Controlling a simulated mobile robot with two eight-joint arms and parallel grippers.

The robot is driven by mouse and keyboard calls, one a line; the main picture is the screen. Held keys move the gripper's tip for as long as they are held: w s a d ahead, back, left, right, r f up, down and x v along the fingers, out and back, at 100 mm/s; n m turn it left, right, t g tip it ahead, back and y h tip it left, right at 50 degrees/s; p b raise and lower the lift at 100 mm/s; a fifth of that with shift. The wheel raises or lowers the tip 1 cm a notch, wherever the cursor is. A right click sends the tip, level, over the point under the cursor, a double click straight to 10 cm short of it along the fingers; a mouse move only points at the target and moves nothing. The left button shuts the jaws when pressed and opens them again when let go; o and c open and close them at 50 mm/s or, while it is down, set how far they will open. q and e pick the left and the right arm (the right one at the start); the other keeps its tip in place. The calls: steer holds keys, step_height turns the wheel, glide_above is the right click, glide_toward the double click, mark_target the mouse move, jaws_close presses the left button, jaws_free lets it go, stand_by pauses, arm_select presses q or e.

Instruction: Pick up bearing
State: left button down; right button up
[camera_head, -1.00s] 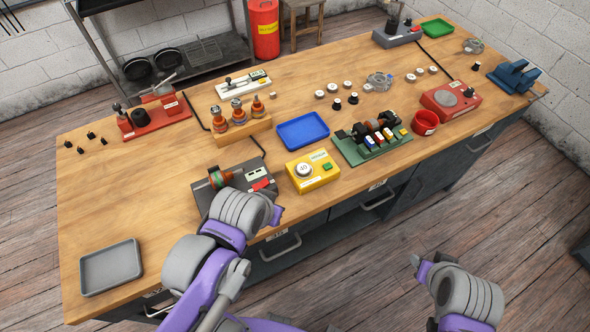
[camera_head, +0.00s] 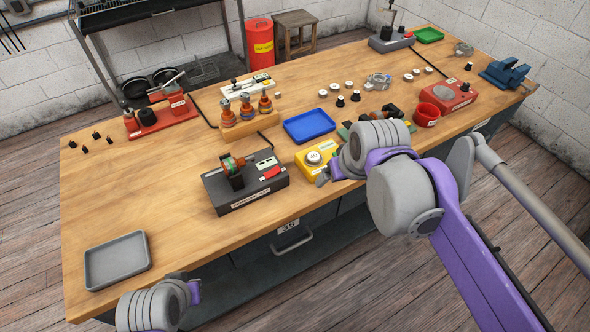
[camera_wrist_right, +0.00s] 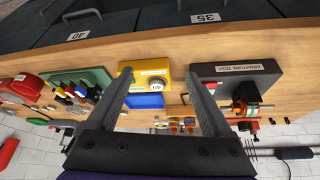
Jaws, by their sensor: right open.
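Several small pale round parts that look like bearings lie on the bench: one group (camera_head: 335,87) stands behind the blue tray, left of a grey metal housing (camera_head: 377,81), and others (camera_head: 415,73) lie right of it. I cannot tell which one is meant. My right gripper (camera_head: 324,178) is over the bench's front edge beside the yellow box, well short of the bearings. In the right wrist view its fingers (camera_wrist_right: 158,76) are apart with nothing held between them. My left gripper (camera_head: 194,291) is low at the front left, near the grey tray; its jaws are not clear.
The yellow box (camera_head: 309,169), black armature tester (camera_head: 238,199) and blue tray (camera_head: 308,125) stand near my right gripper. My right arm partly hides a green rack. The left bench is mostly clear around the grey tray (camera_head: 117,260).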

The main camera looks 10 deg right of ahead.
steer(key=n+b, duration=0.1)
steer(key=b, duration=0.3)
glide_toward(315, 158)
step_height(315, 158, up, 2)
steer(key=x, duration=0.6)
steer(key=b+x, duration=0.1)
steer(key=x, duration=0.3)
steer(key=shift+s+f, duration=0.15)
steer(key=shift+s, duration=0.1)
arm_select(q)
step_height(315, 158, down, 7)
steer(key=shift+s+d+r, duration=0.15)
steer(key=shift+s, duration=0.1)
arm_select(e)
jaws_close()
